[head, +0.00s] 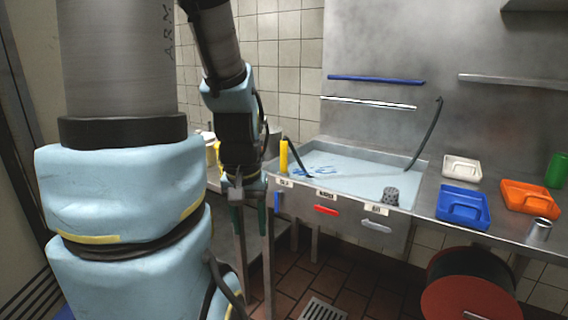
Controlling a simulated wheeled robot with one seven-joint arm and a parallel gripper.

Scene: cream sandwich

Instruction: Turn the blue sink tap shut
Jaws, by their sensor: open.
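The blue tap handle (278,202) is on the left of the sink's front panel, under a small label. It points up and down, while the red handle (326,210) and white handle (377,227) beside it lie roughly crosswise. My gripper (249,206) hangs at the end of my arm, just left of the blue handle in the picture. It is open and empty. I see no contact with the handle, but the depth between them is hard to judge. The sink basin (350,165) looks pale, with blue marks or ripples at its left side.
A yellow cylinder (283,156) and a dark hose stand at the sink's left corner. A grey perforated cup (391,195) sits on the front rim. Blue (463,218), orange (515,191) and white trays (461,168) lie on the right counter. A red-sided reel (466,299) is below.

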